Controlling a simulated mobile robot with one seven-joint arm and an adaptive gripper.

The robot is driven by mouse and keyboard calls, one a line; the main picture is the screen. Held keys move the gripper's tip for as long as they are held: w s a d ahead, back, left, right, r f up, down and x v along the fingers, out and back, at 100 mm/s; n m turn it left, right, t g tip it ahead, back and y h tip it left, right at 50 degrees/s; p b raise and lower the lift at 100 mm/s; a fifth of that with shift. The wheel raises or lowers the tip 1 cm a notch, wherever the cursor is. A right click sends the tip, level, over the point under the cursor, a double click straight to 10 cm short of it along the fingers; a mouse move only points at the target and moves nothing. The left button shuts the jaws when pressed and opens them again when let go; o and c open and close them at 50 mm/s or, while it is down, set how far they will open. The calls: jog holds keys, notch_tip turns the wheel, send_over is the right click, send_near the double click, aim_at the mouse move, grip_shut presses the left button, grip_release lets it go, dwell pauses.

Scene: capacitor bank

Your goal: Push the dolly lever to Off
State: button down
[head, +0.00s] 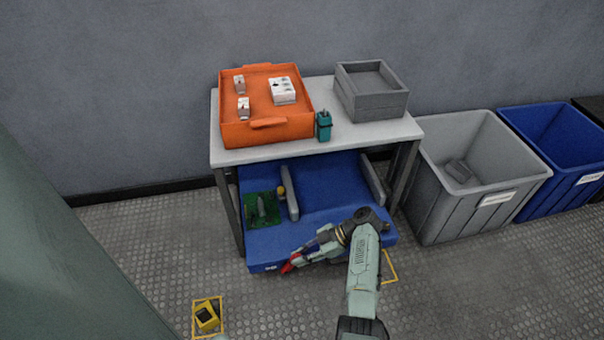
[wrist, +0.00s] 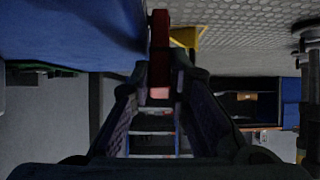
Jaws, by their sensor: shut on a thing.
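The blue dolly (head: 325,180) stands under the table, its front part sticking out. A red lever (head: 288,267) is at the dolly's front edge, left of its middle. My gripper (head: 297,259) reaches it from the right, low by that edge. In the wrist view the red lever (wrist: 160,42) runs between the fingertips of my gripper (wrist: 160,80), which is shut on it. The fingers hide part of the lever. A small pale marking (head: 271,268) is on the dolly's front edge left of the lever, too small to read.
A green board (head: 262,208) lies on the dolly. The table (head: 355,137) above bears an orange tray (head: 268,129), a grey box (head: 371,102) and a teal item (head: 323,127). Grey (head: 470,210) and blue (head: 555,160) bins stand right. A yellow-black object (head: 207,317) lies on the floor.

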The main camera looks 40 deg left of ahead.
jog(key=shift+s+a, duration=0.1)
jog(key=shift+a, duration=0.1)
jog(key=c, duration=1.8)
grip_release()
jog(key=shift+o, duration=1.4)
jog(key=shift+d, duration=0.1)
jog(key=shift+d, duration=0.1)
jog(key=v, duration=1.2)
